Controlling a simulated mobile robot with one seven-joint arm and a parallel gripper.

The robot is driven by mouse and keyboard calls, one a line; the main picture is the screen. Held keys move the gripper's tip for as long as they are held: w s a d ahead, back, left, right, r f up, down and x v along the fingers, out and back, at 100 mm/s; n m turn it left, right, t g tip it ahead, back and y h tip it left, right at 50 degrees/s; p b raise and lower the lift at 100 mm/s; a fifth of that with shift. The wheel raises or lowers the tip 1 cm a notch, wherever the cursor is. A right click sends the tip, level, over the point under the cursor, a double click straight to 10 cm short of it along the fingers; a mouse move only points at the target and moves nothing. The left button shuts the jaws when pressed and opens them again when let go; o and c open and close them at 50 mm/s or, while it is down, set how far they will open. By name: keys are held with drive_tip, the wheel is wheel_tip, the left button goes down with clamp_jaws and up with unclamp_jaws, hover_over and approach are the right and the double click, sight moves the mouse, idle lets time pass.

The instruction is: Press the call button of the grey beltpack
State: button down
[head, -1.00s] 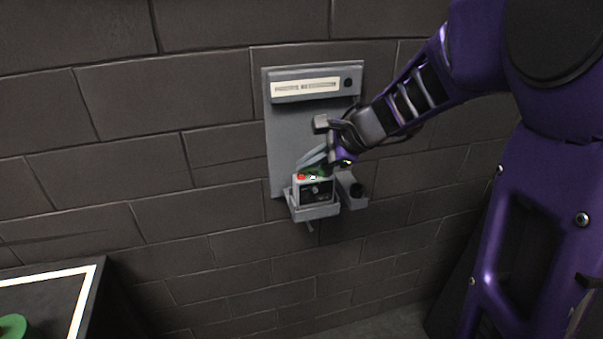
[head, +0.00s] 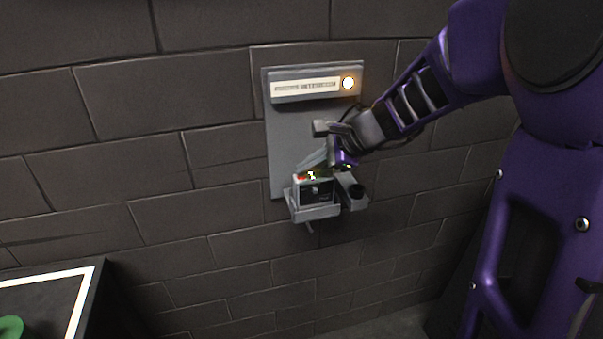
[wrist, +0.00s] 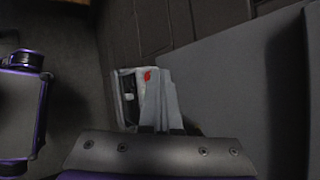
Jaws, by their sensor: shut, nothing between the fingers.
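The grey beltpack (head: 315,190) sits in a grey holder (head: 318,212) at the foot of a grey wall panel (head: 288,140). A red button (head: 302,178) and a small white mark show on its top. My gripper (head: 306,170) is shut and empty, its fingertips down at the beltpack's top beside the red button. I cannot tell for sure whether they touch it. In the wrist view the shut fingers (wrist: 160,104) lie over the beltpack (wrist: 127,90) and partly hide its top; a red patch (wrist: 148,76) shows next to them.
A lamp (head: 348,83) glows at the right end of the labelled strip (head: 305,87) on the panel. A dark table (head: 60,290) with a green object (head: 10,328) stands at lower left.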

drive_tip(key=shift+r, duration=0.1)
drive_tip(key=shift+r+p, duration=0.6)
drive_tip(key=shift+r+p, duration=2.1)
drive_tip(key=shift+r, duration=0.45)
